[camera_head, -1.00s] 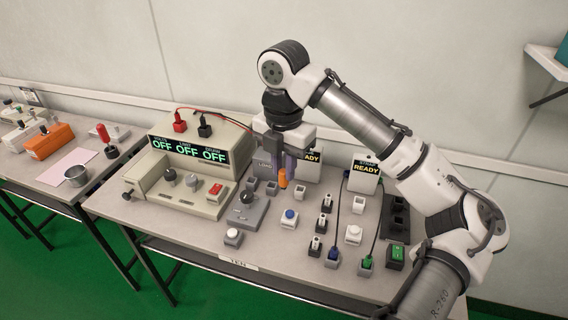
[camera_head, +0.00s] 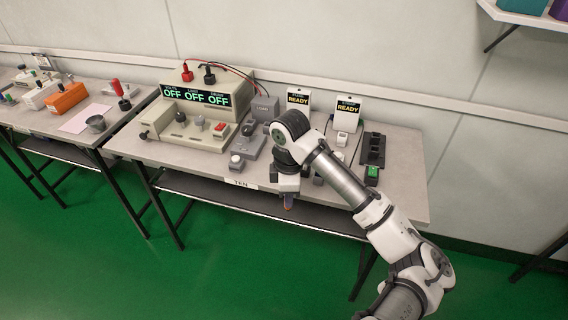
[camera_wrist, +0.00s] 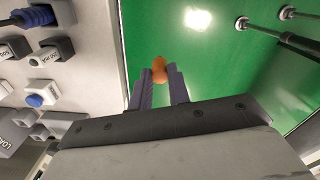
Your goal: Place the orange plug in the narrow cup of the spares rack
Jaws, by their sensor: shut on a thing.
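My gripper (camera_head: 288,195) is shut on the orange plug (camera_head: 289,205), just beyond the front edge of the middle table. In the wrist view the orange plug (camera_wrist: 159,66) sits between the tips of two purple-grey fingers, with green floor behind it. A black rack with several compartments (camera_head: 373,148) stands near the table's right end; it may be the spares rack. I cannot tell which of its compartments is the narrow cup. My arm hides part of the tabletop in front of the signs.
A beige power supply (camera_head: 190,140) stands at the table's left, with a grey lever unit (camera_head: 250,146) beside it. Two READY signs (camera_head: 298,99) stand at the back. A green switch (camera_head: 372,172) is in front of the black rack. The floor beyond the table front is clear.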

